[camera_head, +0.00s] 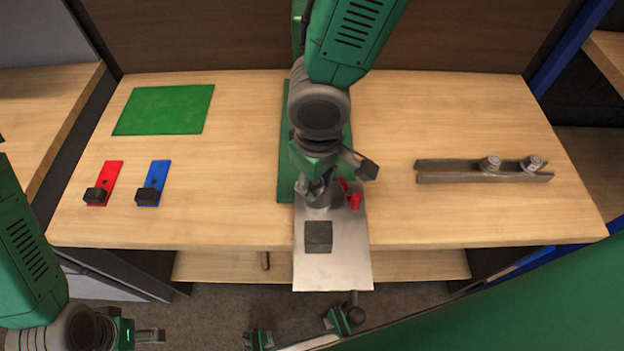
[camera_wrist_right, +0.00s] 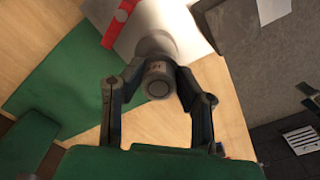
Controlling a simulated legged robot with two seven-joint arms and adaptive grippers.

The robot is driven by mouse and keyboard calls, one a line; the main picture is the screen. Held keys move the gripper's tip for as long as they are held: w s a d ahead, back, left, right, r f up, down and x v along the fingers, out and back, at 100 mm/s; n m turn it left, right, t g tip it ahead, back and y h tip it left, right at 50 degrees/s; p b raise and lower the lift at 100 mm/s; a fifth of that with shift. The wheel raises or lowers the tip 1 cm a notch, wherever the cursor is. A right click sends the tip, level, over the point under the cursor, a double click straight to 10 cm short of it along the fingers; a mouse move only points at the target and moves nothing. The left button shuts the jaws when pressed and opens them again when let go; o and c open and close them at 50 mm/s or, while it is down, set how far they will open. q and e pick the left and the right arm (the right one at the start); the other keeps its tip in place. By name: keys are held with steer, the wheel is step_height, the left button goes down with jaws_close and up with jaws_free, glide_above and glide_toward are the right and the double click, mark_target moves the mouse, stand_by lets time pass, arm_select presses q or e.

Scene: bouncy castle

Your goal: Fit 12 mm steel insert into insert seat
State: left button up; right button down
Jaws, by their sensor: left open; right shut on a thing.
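My right gripper (camera_head: 335,172) is over the far end of a metal plate (camera_head: 342,262) in the head view. In the right wrist view its two fingers (camera_wrist_right: 160,90) are shut on a grey steel insert (camera_wrist_right: 157,82) with small markings. A wider grey round part (camera_wrist_right: 153,45) shows just beyond it; I cannot tell whether it belongs to the insert or is the seat. The insert's contact with the plate is hidden. My left gripper (camera_head: 153,336) is open and empty at the bottom left, off the table.
A red clamp (camera_head: 351,195) is by the plate, which overhangs the front edge. A rack (camera_head: 450,177) at right bears two steel cylinders (camera_head: 531,163). Red (camera_head: 111,174) and blue (camera_head: 158,175) strips with black blocks lie left, before a green mat (camera_head: 165,109).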

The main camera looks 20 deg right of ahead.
steer(key=shift+d+f, duration=0.2)
steer(key=shift+d, duration=0.1)
steer(key=shift+s+a+f+b, duration=0.1)
steer(key=shift+a+f+b, duration=0.2)
steer(key=shift+a, duration=0.1)
arm_select(q)
steer(key=shift+s+f, duration=0.1)
steer(key=shift+f, duration=0.15)
arm_select(e)
steer(key=shift+d+f, duration=0.1)
steer(key=shift+d, duration=0.25)
